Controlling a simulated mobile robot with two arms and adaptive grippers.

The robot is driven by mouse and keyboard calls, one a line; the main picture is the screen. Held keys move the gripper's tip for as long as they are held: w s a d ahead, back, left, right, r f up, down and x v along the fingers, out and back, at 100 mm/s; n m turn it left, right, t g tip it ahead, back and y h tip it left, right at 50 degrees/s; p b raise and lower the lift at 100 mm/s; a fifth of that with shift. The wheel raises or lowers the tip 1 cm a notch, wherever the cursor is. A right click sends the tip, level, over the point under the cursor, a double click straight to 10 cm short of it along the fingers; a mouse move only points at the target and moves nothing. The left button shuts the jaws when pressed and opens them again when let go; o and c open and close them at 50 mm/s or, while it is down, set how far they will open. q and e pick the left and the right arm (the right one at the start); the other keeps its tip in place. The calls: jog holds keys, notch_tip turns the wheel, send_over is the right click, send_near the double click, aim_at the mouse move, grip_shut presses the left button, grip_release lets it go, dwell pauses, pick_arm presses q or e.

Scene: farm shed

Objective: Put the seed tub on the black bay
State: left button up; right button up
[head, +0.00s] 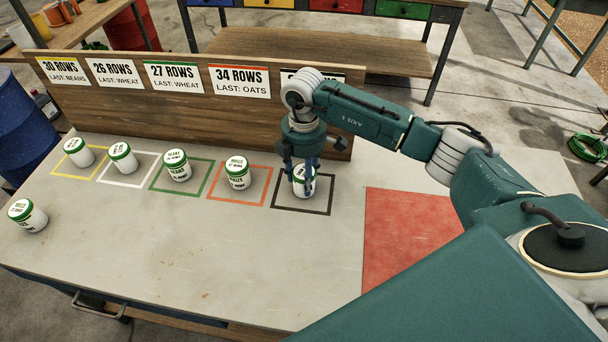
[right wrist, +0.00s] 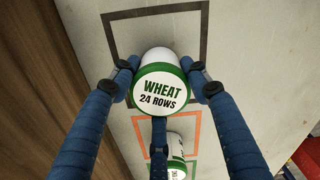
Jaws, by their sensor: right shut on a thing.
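The seed tub (head: 303,183) is white with a green lid; in the right wrist view the lid of this tub (right wrist: 162,90) reads "WHEAT 24 ROWS". My right gripper (head: 305,186) points down and is shut on it, with its blue fingers around its sides. The tub is upright within the black bay (head: 302,211), a dark square outline at the right end of the row. I cannot tell whether its base touches the table. The outline of the black bay (right wrist: 158,12) also shows in the right wrist view. My left gripper is out of view.
Tubs stand in the yellow (head: 78,153), white (head: 122,158), green (head: 178,166) and orange (head: 237,174) bays. Another tub (head: 28,216) stands at the left edge. A signboard (head: 190,112) runs behind the bays. A bare red mat (head: 405,240) lies right of the black bay.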

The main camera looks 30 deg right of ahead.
jog(key=shift+f, duration=0.15)
jog(key=o, duration=1.3)
jog(key=shift+c, duration=0.2)
jog(key=shift+r, duration=0.3)
jog(key=shift+w+r, duration=0.1)
jog(key=shift+r, duration=0.3)
notch_tip(320, 180, up, 10)
jog(key=b, duration=0.3)
jog(key=shift+f, duration=0.2)
jog(key=shift+r, duration=0.75)
